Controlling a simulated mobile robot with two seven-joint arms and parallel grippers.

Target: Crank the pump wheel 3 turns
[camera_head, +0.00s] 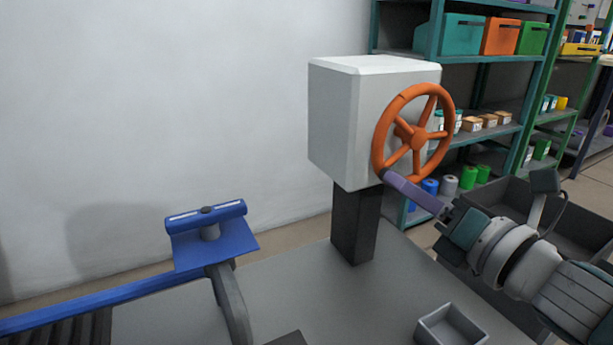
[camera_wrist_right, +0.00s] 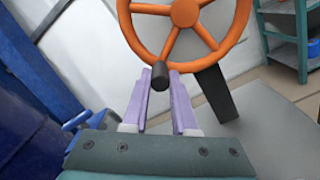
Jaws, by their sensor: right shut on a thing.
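The orange pump wheel (camera_head: 419,139) has several spokes and is mounted on the right face of a white box (camera_head: 345,130) on a dark post (camera_head: 354,225). My right gripper (camera_head: 388,178) is at the lower left of the wheel's rim. In the right wrist view the wheel (camera_wrist_right: 185,12) fills the top, and its short dark crank handle (camera_wrist_right: 160,77) sits between the purple fingers of my right gripper (camera_wrist_right: 161,88). The gripper is shut on this handle. In the head view the fingers mostly hide the handle. My left gripper is not in view.
The post stands on a grey table (camera_head: 295,275) with a small grey open box (camera_head: 452,326) near its front. A blue fixture (camera_head: 212,255) is at left. A dark bin (camera_head: 573,222) lies beyond my right arm. Shelves (camera_head: 463,70) with bins and cans stand behind.

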